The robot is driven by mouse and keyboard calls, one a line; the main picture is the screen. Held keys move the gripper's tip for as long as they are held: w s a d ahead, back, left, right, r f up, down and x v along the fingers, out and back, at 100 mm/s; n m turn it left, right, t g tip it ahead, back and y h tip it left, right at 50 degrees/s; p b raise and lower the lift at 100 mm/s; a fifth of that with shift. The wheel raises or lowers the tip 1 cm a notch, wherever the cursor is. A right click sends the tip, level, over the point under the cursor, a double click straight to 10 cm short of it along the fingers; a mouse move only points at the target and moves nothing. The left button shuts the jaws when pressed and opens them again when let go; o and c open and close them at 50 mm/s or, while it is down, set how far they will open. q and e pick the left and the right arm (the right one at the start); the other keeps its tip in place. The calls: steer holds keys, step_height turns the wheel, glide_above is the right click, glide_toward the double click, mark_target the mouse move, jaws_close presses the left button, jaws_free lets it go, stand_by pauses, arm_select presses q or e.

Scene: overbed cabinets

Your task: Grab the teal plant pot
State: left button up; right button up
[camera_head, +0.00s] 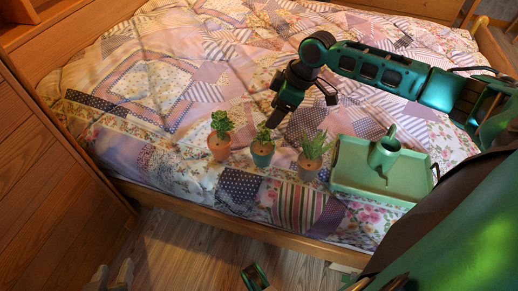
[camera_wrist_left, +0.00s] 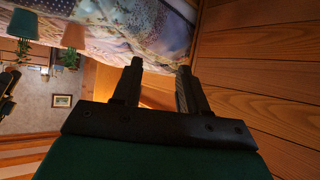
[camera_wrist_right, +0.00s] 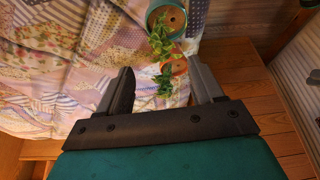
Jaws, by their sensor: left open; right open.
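The teal plant pot (camera_head: 262,154) with a green plant stands upright on the bed between two other potted plants. It also shows at the top of the right wrist view (camera_wrist_right: 152,16) and at the top left of the left wrist view (camera_wrist_left: 22,23). My right gripper (camera_head: 277,113) is open and empty, above and slightly behind the teal pot, apart from it. In the right wrist view, the pot lies beyond the fingertips (camera_wrist_right: 163,74).
A green tray (camera_head: 346,165) holds a watering can (camera_head: 384,156). Wooden drawers (camera_head: 50,190) border the left.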

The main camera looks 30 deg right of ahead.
mark_target(264, 132)
steer(key=b+x, duration=0.1)
steer(key=x, duration=0.3)
steer(key=shift+w+f, duration=0.1)
steer(key=shift+f, duration=0.15)
steer(key=shift+w+a+f, duration=0.1)
steer(key=shift+f, duration=0.25)
steer(key=b+x, duration=0.2)
steer(key=x, duration=0.2)
steer(key=shift+d+f+b, duration=0.25)
steer(key=shift+f+b, duration=0.15)
steer(key=shift+f, duration=0.15)
arm_select(q)
steer(key=shift+w+d+f, duration=0.1)
steer(key=shift+d+f, duration=0.15)
steer(key=shift+f, duration=0.35)
steer(key=shift+w+d+f, duration=0.1)
steer(key=shift+d+f, duration=0.15)
steer(key=shift+f, duration=0.35)
arm_select(e)
jaws_close()
